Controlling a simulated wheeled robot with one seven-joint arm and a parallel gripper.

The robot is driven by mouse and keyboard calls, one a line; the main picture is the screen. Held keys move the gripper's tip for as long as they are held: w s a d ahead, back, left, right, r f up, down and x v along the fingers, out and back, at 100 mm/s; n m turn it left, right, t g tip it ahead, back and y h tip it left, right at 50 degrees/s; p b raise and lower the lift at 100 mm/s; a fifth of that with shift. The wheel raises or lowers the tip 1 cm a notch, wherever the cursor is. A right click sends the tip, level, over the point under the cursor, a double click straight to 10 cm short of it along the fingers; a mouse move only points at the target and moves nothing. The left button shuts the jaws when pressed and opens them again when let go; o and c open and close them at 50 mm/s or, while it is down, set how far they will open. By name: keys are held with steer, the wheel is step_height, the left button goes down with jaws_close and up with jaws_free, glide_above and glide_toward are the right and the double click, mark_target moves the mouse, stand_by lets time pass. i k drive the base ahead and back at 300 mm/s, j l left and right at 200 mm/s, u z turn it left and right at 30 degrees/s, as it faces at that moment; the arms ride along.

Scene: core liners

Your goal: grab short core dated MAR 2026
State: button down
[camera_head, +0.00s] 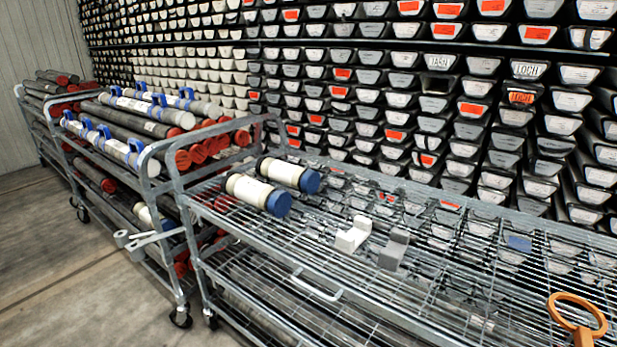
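Two short core liners lie side by side on the top wire shelf of the near cart, left of the picture's middle. The nearer short core (255,191) is cream with dark bands and a blue cap towards the right. The farther short core (283,172) looks much the same and lies just behind it. No date can be read on either one. A third pale short tube with a blue end (150,217) shows partly on a lower level of the cart behind. My gripper is not in view.
The near cart's wire shelf (440,300) holds a white cradle block (352,236) and a grey one (393,250), with bare mesh around them. An orange ring-shaped thing (577,312) stands at lower right. Long red-capped cores (140,110) fill the carts at left. Stacked core trays (480,90) line the back.

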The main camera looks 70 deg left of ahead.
mark_target(307, 180)
steer(key=j+u, duration=0.2)
steer(key=u, duration=0.15)
steer(key=j+u, duration=0.15)
steer(key=u, duration=0.15)
steer(key=i+j+u, duration=0.1)
steer(key=u, duration=0.25)
steer(key=i+j+u, duration=0.2)
steer(key=i+j, duration=0.15)
steer(key=j, duration=0.35)
steer(key=i+j+u, duration=0.25)
steer(key=i+j, duration=0.15)
steer(key=j, duration=0.3)
steer(key=i+j+u, duration=0.2)
steer(key=i+j, duration=0.7)
steer(key=j, duration=0.2)
steer(key=j+u, duration=0.1)
steer(key=u, duration=0.15)
